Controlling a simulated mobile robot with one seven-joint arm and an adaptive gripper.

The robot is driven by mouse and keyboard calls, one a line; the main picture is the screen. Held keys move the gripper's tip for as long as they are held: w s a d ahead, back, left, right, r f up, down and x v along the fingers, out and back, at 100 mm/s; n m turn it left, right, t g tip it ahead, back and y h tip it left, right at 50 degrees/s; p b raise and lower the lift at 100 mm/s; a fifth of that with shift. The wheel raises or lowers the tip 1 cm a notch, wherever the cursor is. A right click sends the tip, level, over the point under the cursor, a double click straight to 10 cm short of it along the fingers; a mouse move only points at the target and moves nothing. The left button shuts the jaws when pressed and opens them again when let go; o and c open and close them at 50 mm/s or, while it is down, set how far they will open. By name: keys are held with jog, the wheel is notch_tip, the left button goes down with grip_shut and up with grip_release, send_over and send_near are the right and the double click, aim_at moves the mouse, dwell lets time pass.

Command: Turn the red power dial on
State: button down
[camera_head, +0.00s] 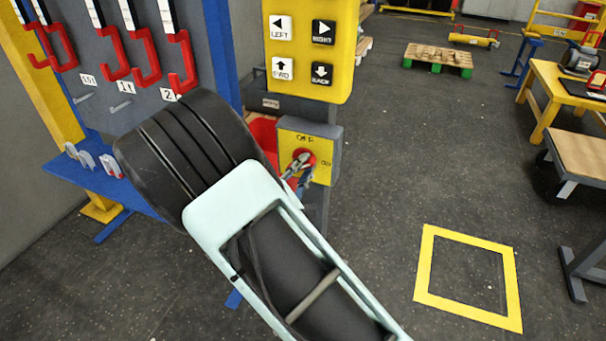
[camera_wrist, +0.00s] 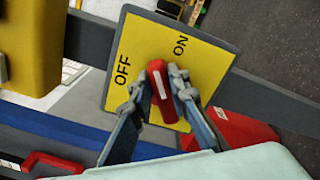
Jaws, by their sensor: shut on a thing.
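The red power dial (camera_wrist: 158,90) has a raised handle with a white stripe. It sits on a yellow plate (camera_wrist: 205,60) marked OFF and ON in the wrist view. The handle's upper end lies between the two words. My gripper (camera_wrist: 158,82) is shut on the handle, one finger on each side. In the head view the plate (camera_head: 289,137) is on a grey box, with OFF at its top and ON at its right. My gripper (camera_head: 300,166) reaches the dial (camera_head: 307,156) there and partly covers it.
A yellow panel with arrow buttons (camera_head: 312,50) is above the dial box. Red hooks (camera_head: 181,62) hang on a grey board at left, above a blue shelf (camera_head: 130,193). A red bin (camera_head: 262,133) is behind the box. Open floor and a yellow floor square (camera_head: 425,265) lie right.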

jog(key=m+b, duration=0.2)
jog(key=b, duration=0.1)
jog(key=f+m+b, duration=0.1)
jog(key=m+b, duration=0.1)
jog(key=b, duration=0.2)
jog(key=m+b, duration=0.2)
jog(key=b, duration=0.1)
jog(key=shift+s+d+f+m, duration=0.1)
jog(key=shift+d+f+m, duration=0.1)
jog(key=shift+f+m, duration=0.15)
jog(key=shift+r+m+b, duration=0.15)
jog(key=shift+m+b, duration=0.1)
jog(key=shift+b, duration=0.25)
jog(key=c, duration=1.8)
grip_release()
jog(key=shift+c, duration=0.2)
jog(key=v, duration=1.2)
